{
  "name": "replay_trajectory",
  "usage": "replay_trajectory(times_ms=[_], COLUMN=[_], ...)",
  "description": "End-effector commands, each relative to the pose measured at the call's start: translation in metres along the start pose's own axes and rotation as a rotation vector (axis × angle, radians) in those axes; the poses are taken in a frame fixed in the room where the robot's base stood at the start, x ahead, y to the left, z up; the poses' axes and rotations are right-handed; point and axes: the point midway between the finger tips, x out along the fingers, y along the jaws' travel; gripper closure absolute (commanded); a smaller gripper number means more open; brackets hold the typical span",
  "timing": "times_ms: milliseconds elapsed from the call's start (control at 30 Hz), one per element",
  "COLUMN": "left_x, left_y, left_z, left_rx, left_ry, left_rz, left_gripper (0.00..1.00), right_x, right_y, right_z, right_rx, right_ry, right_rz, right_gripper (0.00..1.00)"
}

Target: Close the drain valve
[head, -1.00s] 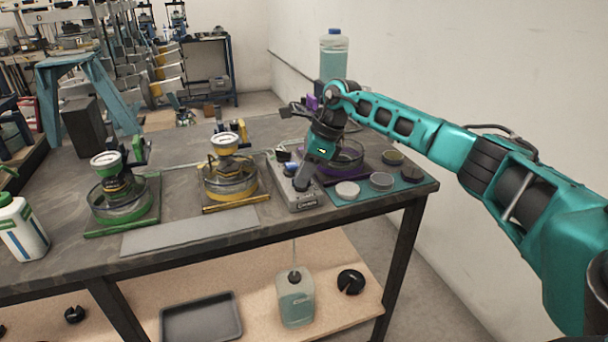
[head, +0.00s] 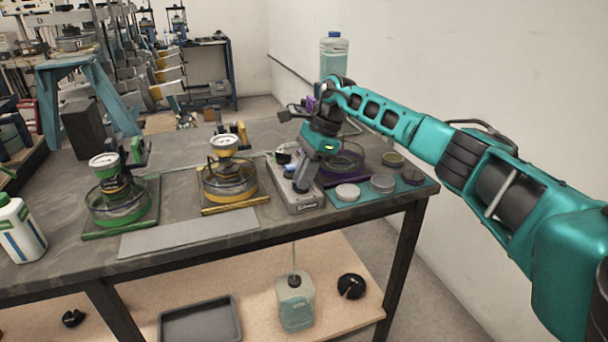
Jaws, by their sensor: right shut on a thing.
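A grey valve block (head: 302,202) with a dark label on its front stands on the bench, left of the teal mat. My right gripper (head: 302,180) reaches down over it from the upper right and is shut on a small handle on the block. The fingers mostly hide that handle, so its exact angle cannot be made out. A thin tube (head: 293,257) runs from below the bench edge under the block into a clear jug (head: 295,302) of bluish liquid on the lower shelf. My left gripper is out of view.
Yellow (head: 228,180) and green (head: 118,203) dial-topped units stand left of the block. Light and dark discs lie on the teal mat (head: 343,197) at right. A purple-based dish (head: 350,160) is behind. A white bottle (head: 20,228) stands far left. A bare grey plate (head: 188,231) lies in front.

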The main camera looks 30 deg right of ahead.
Motion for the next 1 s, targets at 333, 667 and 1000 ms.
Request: replay_trajectory(times_ms=[333,667,1000], left_x=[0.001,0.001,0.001], left_y=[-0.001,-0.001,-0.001], left_z=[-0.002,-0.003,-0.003], left_rx=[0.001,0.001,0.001], left_ry=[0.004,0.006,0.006], left_rz=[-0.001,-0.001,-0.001], left_gripper=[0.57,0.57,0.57], right_x=[-0.001,-0.001,-0.046], right_y=[0.000,0.000,-0.001], right_z=[0.001,0.000,0.000], right_rx=[-0.003,-0.001,-0.001], right_ry=[0.000,0.000,0.000], right_rz=[-0.002,-0.001,-0.007], right_gripper=[0.73,0.62,0.62])
